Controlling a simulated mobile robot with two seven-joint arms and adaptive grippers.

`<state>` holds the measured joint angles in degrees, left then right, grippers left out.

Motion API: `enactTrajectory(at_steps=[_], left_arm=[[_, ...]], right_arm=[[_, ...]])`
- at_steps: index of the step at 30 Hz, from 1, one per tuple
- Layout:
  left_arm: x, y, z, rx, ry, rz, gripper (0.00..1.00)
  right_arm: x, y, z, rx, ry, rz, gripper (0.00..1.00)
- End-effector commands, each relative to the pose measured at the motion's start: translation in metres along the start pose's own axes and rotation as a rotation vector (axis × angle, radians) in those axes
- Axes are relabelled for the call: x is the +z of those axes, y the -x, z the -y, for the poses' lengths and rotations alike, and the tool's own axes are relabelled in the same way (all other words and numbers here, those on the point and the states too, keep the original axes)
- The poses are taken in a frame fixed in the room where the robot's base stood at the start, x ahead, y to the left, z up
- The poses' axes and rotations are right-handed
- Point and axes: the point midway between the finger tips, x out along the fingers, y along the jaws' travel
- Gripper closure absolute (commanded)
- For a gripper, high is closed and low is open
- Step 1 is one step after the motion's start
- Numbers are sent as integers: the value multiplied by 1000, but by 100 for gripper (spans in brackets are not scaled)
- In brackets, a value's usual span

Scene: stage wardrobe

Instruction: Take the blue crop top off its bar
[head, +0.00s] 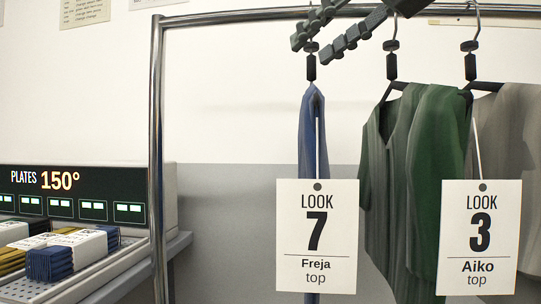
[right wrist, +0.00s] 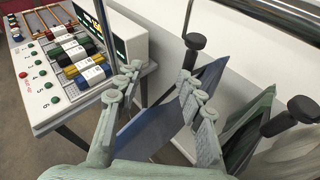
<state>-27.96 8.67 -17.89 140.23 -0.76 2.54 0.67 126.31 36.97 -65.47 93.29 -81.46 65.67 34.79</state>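The blue crop top (head: 309,120) hangs edge-on from a hanger with a dark neck (head: 311,66) on the metal bar (head: 235,16). A white tag reading "LOOK 7 Freja top" (head: 317,238) covers much of its lower part. My right gripper (head: 318,46) is up by the bar, its fingers apart near the hanger's hook. In the right wrist view the open fingers (right wrist: 158,88) show the blue cloth (right wrist: 158,128) between and beyond them, with a dark hanger neck (right wrist: 194,42) past the tips. Contact cannot be told. My left gripper is not in view.
A green top (head: 437,150) and a grey top (head: 512,140) hang close by on the right, with a "LOOK 3 Aiko top" tag (head: 480,238). The rack's upright post (head: 157,150) and a plates console (head: 75,200) stand left. Wall space between post and blue top is free.

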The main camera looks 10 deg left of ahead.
Motion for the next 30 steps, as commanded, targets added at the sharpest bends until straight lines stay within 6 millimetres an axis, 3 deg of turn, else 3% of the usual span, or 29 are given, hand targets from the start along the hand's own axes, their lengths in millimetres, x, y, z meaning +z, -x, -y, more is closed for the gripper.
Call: enactTrajectory(at_steps=[3, 7, 22, 30], left_arm=[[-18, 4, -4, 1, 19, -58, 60], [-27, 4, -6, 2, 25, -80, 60], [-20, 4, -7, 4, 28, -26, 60], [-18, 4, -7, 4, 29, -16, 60]], right_arm=[[-1, 16, 28, -158, 48, -20, 62], [0, 20, 40, -221, 64, -33, 62], [3, -43, 52, -219, 65, -37, 62], [3, -54, 56, -218, 63, -34, 62]])
